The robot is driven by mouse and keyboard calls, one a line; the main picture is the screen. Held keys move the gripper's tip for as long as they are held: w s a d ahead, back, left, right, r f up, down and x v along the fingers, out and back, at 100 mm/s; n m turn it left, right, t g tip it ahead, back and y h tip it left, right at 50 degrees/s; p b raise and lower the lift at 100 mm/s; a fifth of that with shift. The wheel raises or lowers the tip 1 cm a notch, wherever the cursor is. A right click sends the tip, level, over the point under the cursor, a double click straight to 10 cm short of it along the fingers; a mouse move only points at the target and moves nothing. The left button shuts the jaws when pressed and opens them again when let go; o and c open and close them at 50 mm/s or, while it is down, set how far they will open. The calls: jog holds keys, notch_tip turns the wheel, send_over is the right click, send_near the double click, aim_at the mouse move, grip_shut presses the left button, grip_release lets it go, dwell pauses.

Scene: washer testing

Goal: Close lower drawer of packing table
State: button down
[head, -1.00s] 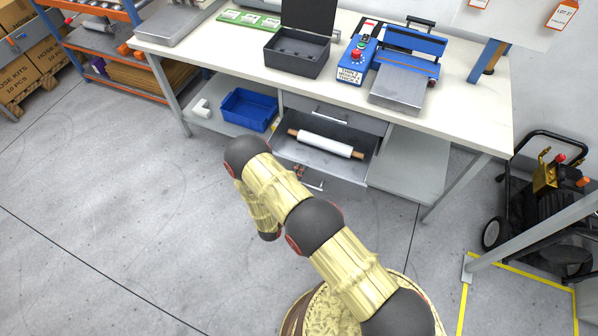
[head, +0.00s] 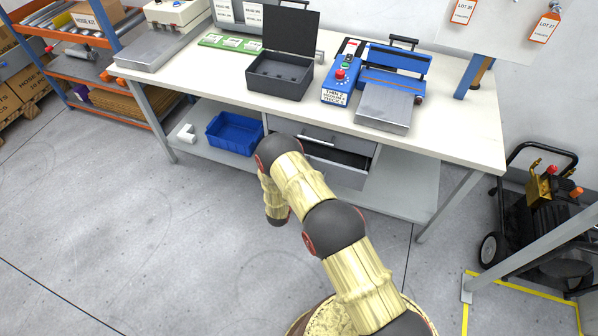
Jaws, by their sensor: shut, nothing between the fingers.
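The packing table (head: 455,125) has a white top and two grey drawers under its middle. The upper drawer (head: 325,135) is flush, with a bar handle on its front. The lower drawer (head: 347,176) stands partly open: a dark gap shows above its front panel, and its left part is hidden by my arm. The roll seen inside it before is not visible now. My gripper is not visible; my arm reaches toward the drawer's left part and hides that end. I cannot tell whether it touches the drawer front.
A blue bin (head: 234,133) and a white pipe fitting (head: 186,133) sit on the lower shelf, left of the drawers. A black open case (head: 279,80) and a blue machine (head: 388,95) stand on the tabletop. A black wheeled cart (head: 540,220) is at right. Floor at left is clear.

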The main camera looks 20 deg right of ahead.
jog(key=shift+b+x, duration=0.45)
jog(key=shift+x, duration=1.85)
jog(key=shift+a, duration=0.1)
